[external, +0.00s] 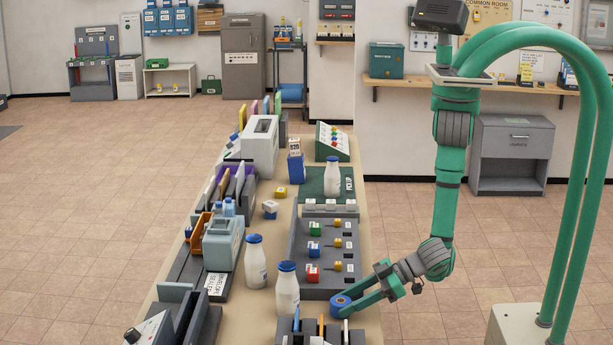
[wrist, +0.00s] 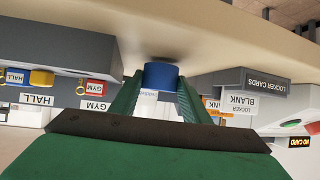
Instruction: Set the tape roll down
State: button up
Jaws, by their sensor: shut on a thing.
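The tape roll (external: 341,301) is a small blue ring at the right edge of the table (external: 262,302). My gripper (external: 347,304) is shut on it, a finger on either side. In the wrist view, which is upside down, the blue tape roll (wrist: 161,75) sits between my two green fingers (wrist: 161,92). A dark shadow lies on the table right by the roll. The roll is at or very close to the table top; I cannot tell whether it touches.
A grey board with labelled keys and blocks (external: 323,264) stands just behind the roll. A grey locker-cards holder (wrist: 240,88) stands on the other side, near the front. Two white bottles (external: 287,291) (external: 255,262) stand to the left. Bare table lies around the roll.

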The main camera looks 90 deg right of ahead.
jog(key=shift+f, duration=0.35)
jog(key=shift+f, duration=0.15)
jog(key=o, duration=0.8)
jog(key=shift+c, duration=0.2)
jog(key=shift+s+r, duration=0.1)
jog(key=shift+r, duration=0.1)
jog(key=v, duration=1.2)
jog(key=shift+a+f, duration=0.15)
